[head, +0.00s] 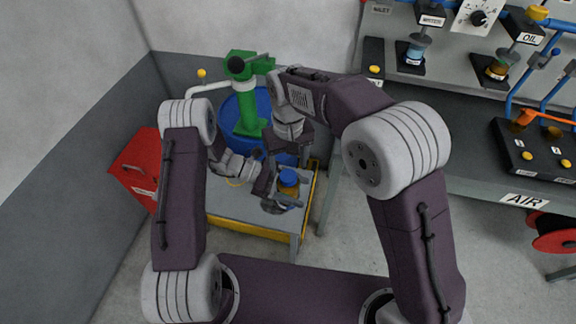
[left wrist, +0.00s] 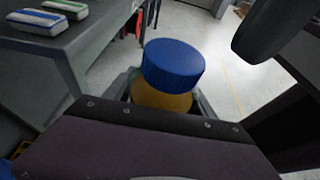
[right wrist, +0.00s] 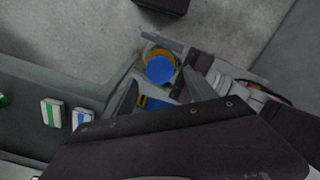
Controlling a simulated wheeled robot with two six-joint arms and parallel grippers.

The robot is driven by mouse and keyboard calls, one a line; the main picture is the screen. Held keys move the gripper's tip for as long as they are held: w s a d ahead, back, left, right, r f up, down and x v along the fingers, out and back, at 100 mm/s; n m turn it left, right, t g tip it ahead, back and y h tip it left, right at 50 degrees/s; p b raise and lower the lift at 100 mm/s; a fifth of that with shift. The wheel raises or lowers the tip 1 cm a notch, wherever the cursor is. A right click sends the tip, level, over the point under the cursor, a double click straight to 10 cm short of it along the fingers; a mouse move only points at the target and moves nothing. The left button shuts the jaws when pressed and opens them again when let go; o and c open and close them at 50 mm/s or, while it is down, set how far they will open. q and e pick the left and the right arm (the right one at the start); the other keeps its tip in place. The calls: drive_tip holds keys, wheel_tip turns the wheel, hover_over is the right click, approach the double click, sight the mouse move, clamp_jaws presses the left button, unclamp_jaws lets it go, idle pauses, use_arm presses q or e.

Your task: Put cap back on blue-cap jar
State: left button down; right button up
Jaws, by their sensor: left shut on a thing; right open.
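The jar (head: 291,190) has an amber body and a blue cap (head: 288,176). My left gripper (head: 282,204) is shut around the jar's body and holds it upright by the front of the small table. In the left wrist view the blue cap (left wrist: 174,64) sits on top of the amber jar (left wrist: 162,98), between the fingers. My right gripper (right wrist: 166,88) is open above the jar. In the right wrist view the blue cap (right wrist: 160,69) is between and beyond its fingers, apparently untouched. Whether the cap is screwed down cannot be told.
A small grey table (head: 230,208) with a yellow edge lies below the grippers. A green pump (head: 247,105) on a blue drum (head: 233,112) stands behind, with a red box (head: 137,165) at left. A workbench (head: 440,165) with valves stands at right. Open floor lies between.

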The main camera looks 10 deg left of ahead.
sight(288, 175)
drive_tip(key=shift+c, duration=0.4)
drive_tip(key=shift+w+r+n, duration=0.1)
drive_tip(key=shift+r+n, duration=0.3)
drive_tip(key=shift+n, duration=0.4)
wheel_tip(288, 175, up, 3)
drive_tip(key=n, duration=0.5)
drive_tip(key=shift+f, duration=0.15)
drive_tip(key=shift+f, duration=0.15)
wheel_tip(288, 175, down, 8)
drive_tip(key=shift+r, duration=0.1)
